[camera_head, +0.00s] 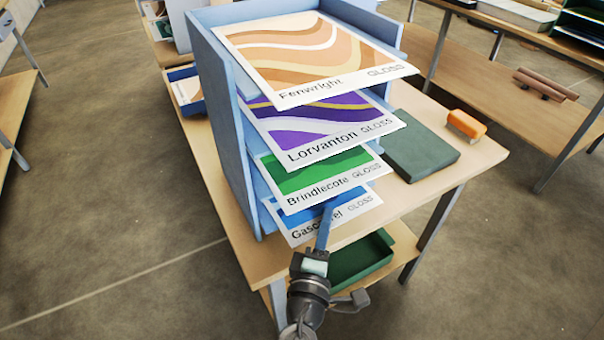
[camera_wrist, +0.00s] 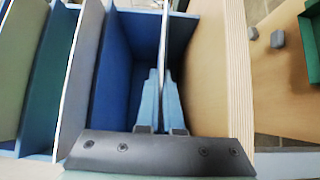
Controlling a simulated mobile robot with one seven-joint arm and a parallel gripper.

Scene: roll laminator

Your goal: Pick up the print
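Several prints stick out of a blue rack (camera_head: 222,95). From top to bottom they are the orange Fenwright print (camera_head: 300,50), the purple Lorvanton print (camera_head: 310,125), the green Brindlecote print (camera_head: 318,178) and a blue print (camera_head: 300,228) whose name is partly hidden. My gripper (camera_head: 326,222) is at the front edge of this lowest print and covers part of its lettering. In the wrist view, the light-blue fingers (camera_wrist: 161,98) are close together, one on each side of the print's thin edge (camera_wrist: 163,40). They look closed on it.
A dark green slab (camera_head: 415,145) and an orange block (camera_head: 466,124) lie on the wooden table (camera_head: 470,172) right of the rack. A green tray (camera_head: 362,262) sits on the lower shelf beneath. Another bench (camera_head: 500,85) stands at the back right.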

